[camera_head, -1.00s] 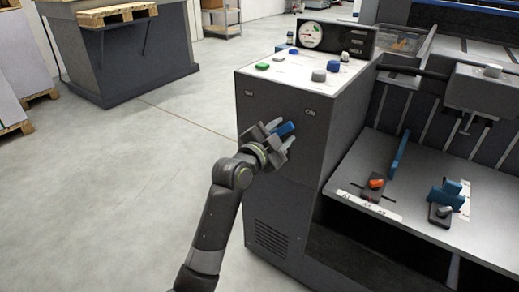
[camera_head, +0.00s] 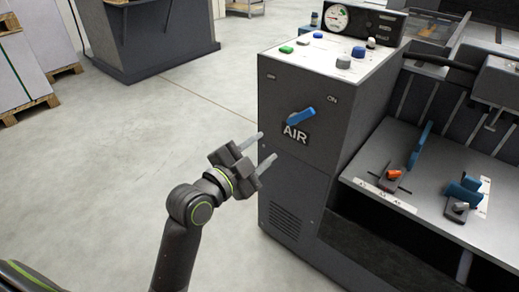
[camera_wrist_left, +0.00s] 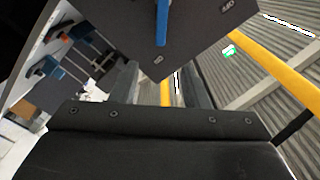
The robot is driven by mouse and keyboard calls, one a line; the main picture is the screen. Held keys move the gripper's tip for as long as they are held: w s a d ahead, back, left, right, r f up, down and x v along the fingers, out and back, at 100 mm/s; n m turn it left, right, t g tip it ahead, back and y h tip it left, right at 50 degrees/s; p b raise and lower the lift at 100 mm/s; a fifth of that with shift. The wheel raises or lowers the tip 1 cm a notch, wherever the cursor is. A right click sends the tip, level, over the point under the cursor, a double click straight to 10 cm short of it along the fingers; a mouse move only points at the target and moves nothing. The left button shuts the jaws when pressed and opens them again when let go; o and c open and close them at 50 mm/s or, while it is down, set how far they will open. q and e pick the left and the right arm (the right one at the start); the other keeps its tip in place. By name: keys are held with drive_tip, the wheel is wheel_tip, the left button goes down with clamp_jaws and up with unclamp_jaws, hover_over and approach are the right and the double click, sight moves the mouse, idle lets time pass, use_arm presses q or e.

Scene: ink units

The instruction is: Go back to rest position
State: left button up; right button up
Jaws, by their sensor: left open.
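My left gripper (camera_head: 262,152) is open and empty, in front of the grey machine cabinet (camera_head: 290,180) and to its left. A blue handle (camera_head: 301,116) sits on the cabinet's front face above an "AIR" label (camera_head: 296,134), between two small markings, one reading "ON". The handle is tilted, its free end up to the right. The gripper is below and left of the handle, apart from it. In the left wrist view the blue handle (camera_wrist_left: 162,24) shows at the top, beyond the two open fingers (camera_wrist_left: 157,85). My right gripper is not in view.
The cabinet top (camera_head: 325,55) carries coloured buttons and a round gauge (camera_head: 337,18). To the right is a flat machine bed (camera_head: 420,190) with blue parts and a small orange-topped lever (camera_head: 392,174). Open grey floor (camera_head: 110,150) lies to the left.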

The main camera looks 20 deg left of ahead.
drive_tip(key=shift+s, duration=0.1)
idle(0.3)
